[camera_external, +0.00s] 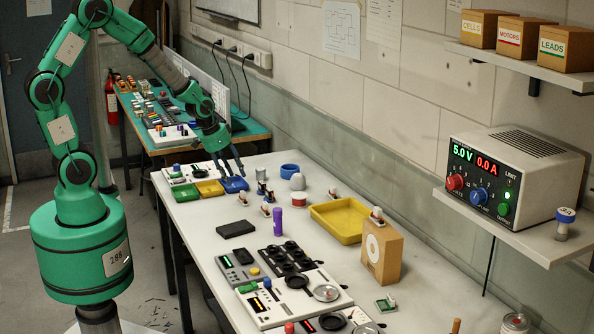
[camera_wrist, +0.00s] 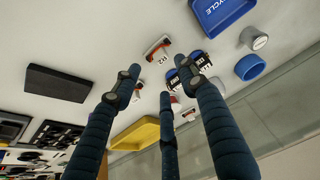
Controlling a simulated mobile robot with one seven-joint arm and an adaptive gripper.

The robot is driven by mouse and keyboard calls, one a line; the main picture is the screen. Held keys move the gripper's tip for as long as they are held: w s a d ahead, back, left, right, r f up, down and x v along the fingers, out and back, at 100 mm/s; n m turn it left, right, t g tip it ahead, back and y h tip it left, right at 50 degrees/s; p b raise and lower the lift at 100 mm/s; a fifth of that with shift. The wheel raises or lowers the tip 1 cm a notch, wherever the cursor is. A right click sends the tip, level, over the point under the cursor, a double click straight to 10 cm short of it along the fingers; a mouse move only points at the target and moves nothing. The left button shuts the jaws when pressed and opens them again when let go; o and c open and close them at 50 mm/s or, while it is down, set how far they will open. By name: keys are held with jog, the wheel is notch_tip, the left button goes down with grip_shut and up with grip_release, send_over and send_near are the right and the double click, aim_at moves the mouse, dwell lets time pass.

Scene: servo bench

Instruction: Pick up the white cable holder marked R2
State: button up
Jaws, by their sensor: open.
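My gripper (camera_external: 232,167) hangs over the far part of the white bench, above the blue tray area; its dark blue fingers are spread and empty in the wrist view (camera_wrist: 157,85). Several small white holders stand on the bench. One, with an orange-brown and dark top (camera_wrist: 157,46), lies beyond the fingertips in the wrist view; its label is too small to read surely. Another white and red holder (camera_wrist: 138,91) is between the left and middle fingers. Outside, one small holder (camera_external: 243,198) stands left of the purple cylinder. I cannot tell which holder is R2.
A blue tray (camera_external: 235,185), yellow tray (camera_external: 318,211), black block (camera_external: 236,229), purple cylinder (camera_external: 278,221), blue ring (camera_external: 290,169) and cardboard box (camera_external: 381,252) share the bench. Dark-and-blue items (camera_wrist: 184,74) crowd near the right finger.

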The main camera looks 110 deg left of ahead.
aim_at(243, 192)
jog(key=shift+x, duration=1.3)
jog(key=shift+a, duration=0.1)
jog(key=shift+b+x, duration=0.95)
jog(key=shift+x, duration=1.65)
jog(key=shift+a, duration=0.15)
grip_shut()
